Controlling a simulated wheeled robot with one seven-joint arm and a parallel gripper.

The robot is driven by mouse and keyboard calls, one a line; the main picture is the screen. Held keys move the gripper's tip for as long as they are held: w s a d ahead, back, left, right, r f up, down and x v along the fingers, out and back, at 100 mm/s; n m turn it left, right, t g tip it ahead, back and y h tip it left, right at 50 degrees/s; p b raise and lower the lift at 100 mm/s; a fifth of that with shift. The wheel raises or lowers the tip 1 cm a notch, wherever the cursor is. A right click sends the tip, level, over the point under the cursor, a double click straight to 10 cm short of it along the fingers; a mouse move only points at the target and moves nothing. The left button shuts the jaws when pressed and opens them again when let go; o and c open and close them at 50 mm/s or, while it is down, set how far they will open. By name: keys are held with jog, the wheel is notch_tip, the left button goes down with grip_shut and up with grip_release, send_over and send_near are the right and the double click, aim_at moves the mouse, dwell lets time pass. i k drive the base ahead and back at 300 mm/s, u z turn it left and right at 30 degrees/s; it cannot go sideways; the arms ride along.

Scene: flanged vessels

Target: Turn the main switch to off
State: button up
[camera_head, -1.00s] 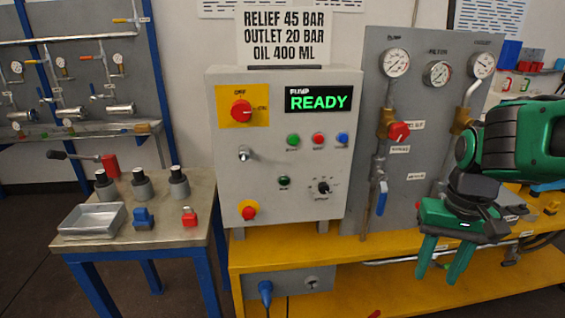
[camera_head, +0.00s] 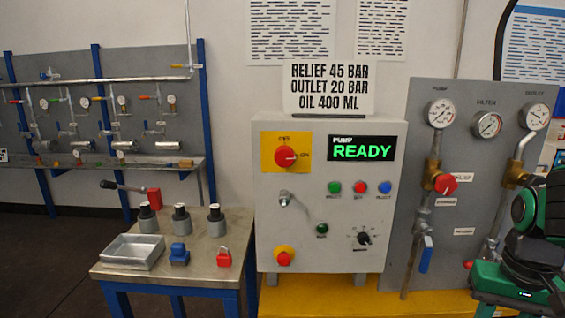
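The main switch (camera_head: 285,156) is a red rotary knob on a yellow plate at the upper left of the grey control box (camera_head: 330,235). Its pale mark points right, toward the label beside it, which I read as ON; OFF is printed above. My gripper (camera_head: 505,311) is at the lower right corner, well to the right of the box and apart from the switch. The bottom edge cuts off its fingertips.
A green READY display (camera_head: 362,149), several buttons, a black selector (camera_head: 364,238) and a red stop button (camera_head: 284,258) share the box face. A gauge panel (camera_head: 480,130) with valves stands right of it. A side table (camera_head: 215,255) with small parts stands left.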

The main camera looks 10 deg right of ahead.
aim_at(284, 155)
jog(key=z, duration=1.3)
jog(key=k, duration=1.7)
jog(key=u, duration=1.05)
jog(key=i, duration=1)
jog(key=z, duration=0.05)
